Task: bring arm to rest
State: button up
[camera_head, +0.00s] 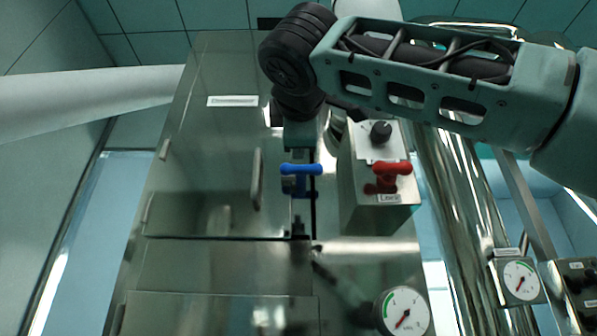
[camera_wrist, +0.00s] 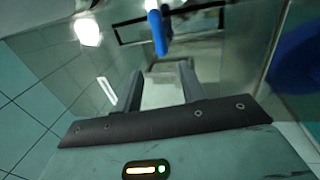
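My arm reaches in from the right in the head view, and my gripper (camera_wrist: 160,78) hangs in front of the steel cabinet (camera_head: 220,140). In the wrist view its two dark fingers are spread apart with nothing between them. A blue handle (camera_head: 301,169) shows just below my gripper in the head view. In the wrist view the blue handle (camera_wrist: 157,32) lies beyond the fingertips, apart from them. The fingertips are hard to make out in the head view.
A red handle (camera_head: 392,170) sits on a steel box with a black knob (camera_head: 380,131), close right of my gripper. Round gauges (camera_head: 403,312) (camera_head: 520,280) are lower right. Shiny pipes (camera_head: 455,210) stand right. A large pale tube (camera_head: 80,103) is left.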

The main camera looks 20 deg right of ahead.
dwell(0.5)
jog(key=w+a+f+n+g+y, duration=0.1)
jog(key=a+f+g+y, duration=0.15)
jog(key=f, duration=0.85)
jog(key=w+a+f+n+g+y, duration=0.1)
jog(key=w+a+f+g+y, duration=0.2)
jog(key=f, duration=0.9)
jog(key=a+f+n+g+y, duration=0.15)
jog(key=a+f, duration=0.25)
jog(key=f, duration=0.7)
jog(key=s+d+f+m+g, duration=0.2)
jog(key=s+f+g, duration=0.25)
jog(key=f, duration=0.65)
jog(key=s+d+f+m+g, duration=0.1)
jog(key=s+f+m+g, duration=0.3)
jog(key=f, duration=0.8)
jog(key=s+d+f+m+g, duration=0.3)
jog(key=s+d+f, duration=0.3)
jog(key=s+f, duration=0.6)
jog(key=shift+s+d+f+m+g, duration=0.2)
jog(key=shift+s+f+m+g, duration=0.15)
jog(key=shift+m, duration=0.3)
